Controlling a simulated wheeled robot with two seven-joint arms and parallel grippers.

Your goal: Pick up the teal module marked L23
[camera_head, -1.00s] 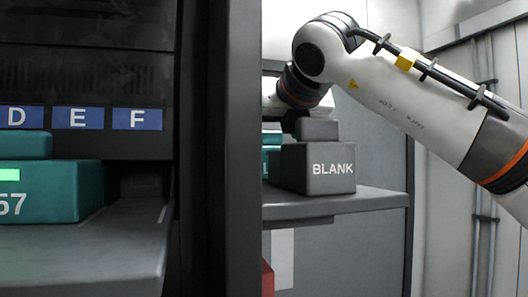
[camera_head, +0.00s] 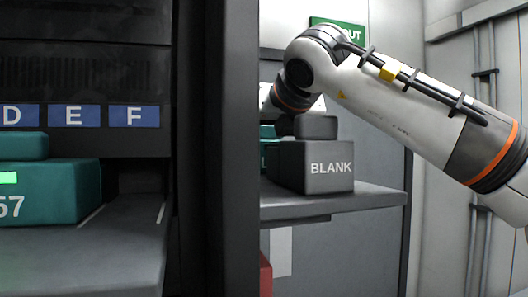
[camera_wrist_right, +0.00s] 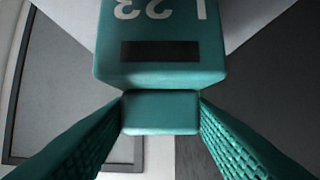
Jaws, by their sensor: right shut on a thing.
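The teal module marked L23 (camera_wrist_right: 160,45) fills the top of the right wrist view, its lettering upside down, with a dark rectangular slot below it. My right gripper (camera_wrist_right: 160,112) is shut on the module's smaller teal block, one ribbed finger on each side. In the head view a sliver of a teal module (camera_head: 264,157) with an L shows behind the grey BLANK module. There my right arm reaches in from the right, and the fingertips are mostly hidden behind the BLANK module. My left gripper is not in view.
The grey BLANK module (camera_head: 318,167) stands on a grey shelf (camera_head: 370,199), close in front of the teal one. A dark upright post (camera_head: 230,150) borders the shelf on the left. Left of it, another teal module (camera_head: 50,192) marked 57 sits below labels D, E, F.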

